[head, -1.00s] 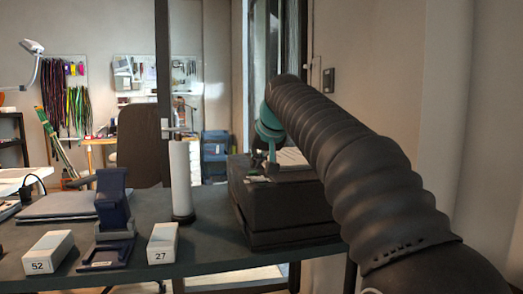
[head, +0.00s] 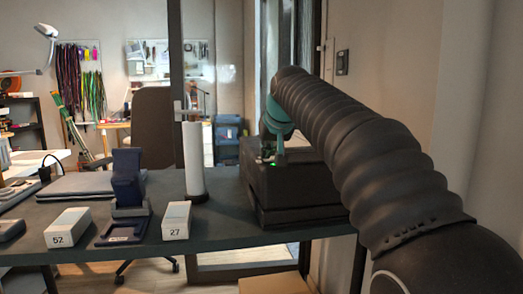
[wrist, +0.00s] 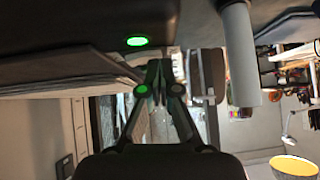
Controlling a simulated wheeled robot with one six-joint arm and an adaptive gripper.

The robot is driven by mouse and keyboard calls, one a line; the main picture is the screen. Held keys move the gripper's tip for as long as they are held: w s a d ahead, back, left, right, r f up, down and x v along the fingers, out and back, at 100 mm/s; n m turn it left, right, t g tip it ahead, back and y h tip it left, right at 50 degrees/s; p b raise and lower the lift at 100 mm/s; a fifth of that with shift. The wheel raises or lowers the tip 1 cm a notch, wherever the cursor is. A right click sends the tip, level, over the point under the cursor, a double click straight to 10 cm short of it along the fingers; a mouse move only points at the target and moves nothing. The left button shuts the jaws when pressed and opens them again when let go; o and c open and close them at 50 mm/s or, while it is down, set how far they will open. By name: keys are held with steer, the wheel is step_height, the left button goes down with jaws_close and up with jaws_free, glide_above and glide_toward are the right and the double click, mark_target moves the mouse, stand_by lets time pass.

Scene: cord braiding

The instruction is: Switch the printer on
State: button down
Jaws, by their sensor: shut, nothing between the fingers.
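The printer (head: 300,195) is a dark box on the right end of the table, partly behind my arm. A small green light (head: 272,163) glows at its upper front left edge. In the wrist view the green-lit oval button (wrist: 137,41) shows on the dark printer body. My gripper (head: 267,155) is at that edge, below the teal wrist, small and partly hidden in the head view. In the wrist view my gripper (wrist: 160,68) has its fingertips together, empty, close beside the lit button. I cannot tell whether they touch the printer.
A white roll (head: 194,160) stands upright left of the printer. White boxes marked 52 (head: 68,229) and 27 (head: 176,221) stand at the table's front, with a dark blue stand (head: 128,185) between them. A wall is close on the right.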

mark_target(271, 163)
steer(key=shift+w+d+r+p, duration=0.1)
steer(key=shift+d+p, duration=0.1)
steer(key=shift+d, duration=0.25)
steer(key=shift+w+d+r+p, duration=0.1)
steer(key=shift+d+p, duration=0.1)
steer(key=shift+d, duration=0.25)
steer(key=shift+a+r, duration=0.1)
steer(key=shift+r+p, duration=0.35)
steer(key=shift+p, duration=0.05)
steer(key=r, duration=0.1)
steer(key=r+p, duration=0.1)
steer(key=shift+a+r, duration=0.2)
steer(key=shift+r, duration=0.2)
steer(key=a+v, duration=0.2)
steer(key=v, duration=0.8)
steer(key=shift+s+d, duration=0.2)
steer(key=shift+d, duration=0.1)
steer(key=shift+s, duration=0.1)
